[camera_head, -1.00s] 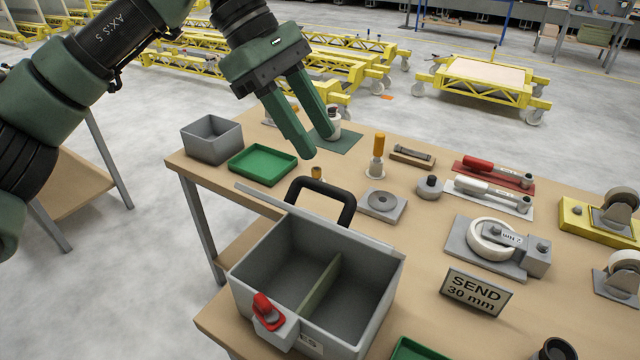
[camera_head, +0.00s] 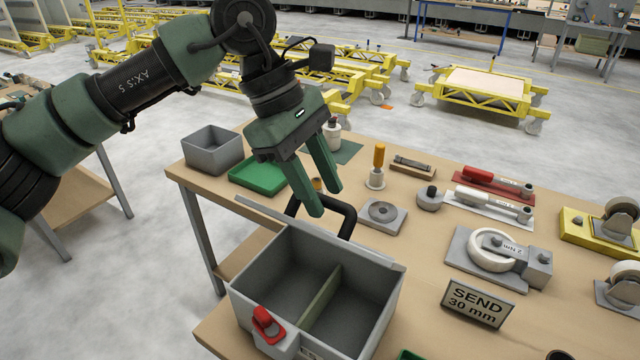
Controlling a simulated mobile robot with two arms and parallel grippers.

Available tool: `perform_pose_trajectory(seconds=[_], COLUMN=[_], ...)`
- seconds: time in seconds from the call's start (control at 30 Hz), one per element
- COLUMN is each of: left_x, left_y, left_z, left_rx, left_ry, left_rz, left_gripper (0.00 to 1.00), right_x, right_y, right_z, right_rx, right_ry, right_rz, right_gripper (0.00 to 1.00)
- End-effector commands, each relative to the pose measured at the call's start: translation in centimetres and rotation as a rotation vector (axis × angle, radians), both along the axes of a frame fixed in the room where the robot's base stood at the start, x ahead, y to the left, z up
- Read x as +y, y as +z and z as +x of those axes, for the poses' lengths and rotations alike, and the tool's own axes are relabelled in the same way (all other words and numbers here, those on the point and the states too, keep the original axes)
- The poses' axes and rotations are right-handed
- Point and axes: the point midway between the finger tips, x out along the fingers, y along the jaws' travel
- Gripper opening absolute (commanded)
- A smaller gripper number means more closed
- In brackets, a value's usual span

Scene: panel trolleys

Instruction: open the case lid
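The grey case (camera_head: 255,308) stands at the near left of the bench, its top open. I see into two compartments split by a greenish divider (camera_head: 322,300). A red latch (camera_head: 267,322) sits on its front wall. A thin grey edge (camera_head: 262,212) runs along the back of the case; it looks like the raised lid seen nearly edge-on. A black handle (camera_head: 347,222) stands at that edge. My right gripper is out of view.
Behind the case are a grey bin (camera_head: 212,150) and a green tray (camera_head: 245,176). Yellow trolleys (camera_head: 480,95) stand on the floor beyond.

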Motion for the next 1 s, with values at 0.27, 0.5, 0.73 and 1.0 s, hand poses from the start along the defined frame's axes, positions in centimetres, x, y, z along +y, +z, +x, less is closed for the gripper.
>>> perform_pose_trajectory(seconds=[0.27,0.5,0.73,1.0], left_x=[0.02,0.02,0.02,0.01], left_y=[0.01,0.02,0.04,0.06], left_z=[0.01,0.01,0.02,0.02], left_rx=[0.000,0.000,0.000,-0.001], left_ry=[0.001,0.001,0.000,0.000], left_rz=[0.000,0.000,0.000,-0.001], left_gripper=[0.00,0.00,0.00,0.00], right_x=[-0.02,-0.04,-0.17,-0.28], right_y=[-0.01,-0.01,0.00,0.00], right_z=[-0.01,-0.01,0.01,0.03], right_rx=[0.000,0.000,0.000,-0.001], right_ry=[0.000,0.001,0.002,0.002], right_rz=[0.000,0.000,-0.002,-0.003], right_gripper=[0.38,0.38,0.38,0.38])
